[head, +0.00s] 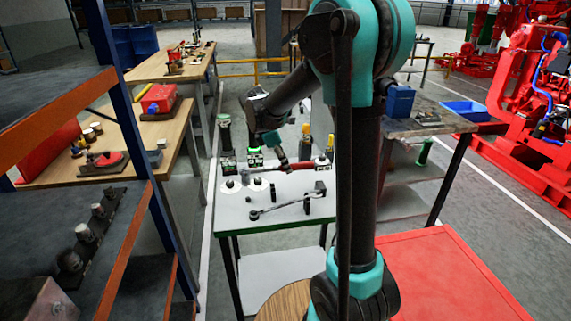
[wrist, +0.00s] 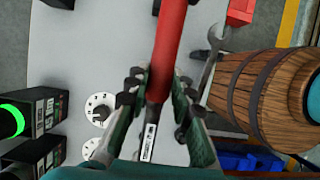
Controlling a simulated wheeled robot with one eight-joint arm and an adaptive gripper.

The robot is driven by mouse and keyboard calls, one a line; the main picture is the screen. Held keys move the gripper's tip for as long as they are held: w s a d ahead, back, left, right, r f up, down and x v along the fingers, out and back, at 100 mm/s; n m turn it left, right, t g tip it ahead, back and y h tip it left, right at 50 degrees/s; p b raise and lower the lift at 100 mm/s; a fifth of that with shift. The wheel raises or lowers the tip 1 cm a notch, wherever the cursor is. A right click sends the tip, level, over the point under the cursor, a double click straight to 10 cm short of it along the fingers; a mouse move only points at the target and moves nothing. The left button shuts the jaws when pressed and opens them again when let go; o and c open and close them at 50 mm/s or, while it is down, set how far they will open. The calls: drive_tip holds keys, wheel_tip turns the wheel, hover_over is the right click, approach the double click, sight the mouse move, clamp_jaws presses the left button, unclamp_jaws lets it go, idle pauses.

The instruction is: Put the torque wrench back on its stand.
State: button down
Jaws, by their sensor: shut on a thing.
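The torque wrench, with a red handle (head: 293,166) and a dark shaft, is held level above the white table (head: 235,215) in the head view. In the wrist view its red part (wrist: 168,45) runs up from between the fingers, with a scale label below. My gripper (head: 281,161) is shut on it; in the wrist view the fingers (wrist: 157,95) close on both sides of the shaft. Two small black uprights (head: 306,203) stand on the table below and may be the stand; I cannot tell for sure. The wrench's far end is partly hidden by my arm.
A grey spanner (head: 280,210) lies near the table's front, also in the wrist view (wrist: 213,50). White dials (head: 231,186) and black boxes with green lights (head: 254,157) stand at left and back. A wooden barrel (wrist: 240,90) and red cabinet (head: 450,275) are nearby.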

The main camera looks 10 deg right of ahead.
drive_tip(key=shift+f, duration=3.8)
drive_tip(key=c, duration=1.2)
unclamp_jaws()
drive_tip(key=v, duration=1.2)
drive_tip(key=shift+s, duration=0.1)
